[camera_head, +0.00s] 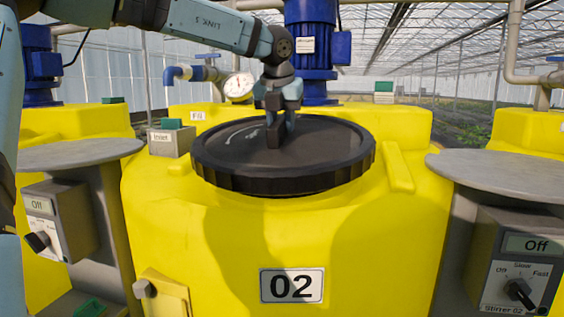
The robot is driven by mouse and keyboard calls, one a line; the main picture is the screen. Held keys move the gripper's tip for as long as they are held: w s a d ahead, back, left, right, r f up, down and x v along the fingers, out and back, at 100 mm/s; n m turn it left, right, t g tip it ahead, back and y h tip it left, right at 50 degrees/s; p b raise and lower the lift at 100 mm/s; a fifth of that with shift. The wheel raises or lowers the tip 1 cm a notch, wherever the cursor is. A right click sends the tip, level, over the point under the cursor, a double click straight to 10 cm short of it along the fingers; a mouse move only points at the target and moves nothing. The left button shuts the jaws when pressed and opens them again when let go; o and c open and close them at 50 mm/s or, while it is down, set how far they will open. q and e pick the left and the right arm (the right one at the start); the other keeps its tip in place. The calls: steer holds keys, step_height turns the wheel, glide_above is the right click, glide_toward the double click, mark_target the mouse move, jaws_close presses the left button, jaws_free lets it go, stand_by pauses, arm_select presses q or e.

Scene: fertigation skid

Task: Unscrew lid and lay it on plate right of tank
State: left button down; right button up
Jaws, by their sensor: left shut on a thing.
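The round black lid (325,160) with a ribbed rim sits on top of the yellow tank (350,240) marked 02. My left gripper (277,135) points down over the middle of the lid and is shut on the lid's raised handle, which the fingers partly hide. I cannot tell how far the lid is screwed on. The grey round plate right of the tank (505,173) is bare. My right gripper is not in view.
Another grey plate (80,153) stands left of the tank, also bare. A blue motor (311,45), a pressure gauge (239,86) and pipes stand behind the lid. Switch boxes reading Off sit below both plates; the right one (515,275) is labelled Stirrer 02.

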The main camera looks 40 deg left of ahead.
arm_select(q)
steer(key=shift+r, duration=0.2)
steer(key=shift+w+p+v, duration=0.15)
steer(key=shift+p+v, duration=0.45)
steer(key=shift+v, duration=0.35)
steer(key=shift+w+p+v, duration=0.15)
steer(key=shift+p+v, duration=0.45)
steer(key=shift+v, duration=0.4)
steer(key=shift+a, duration=0.2)
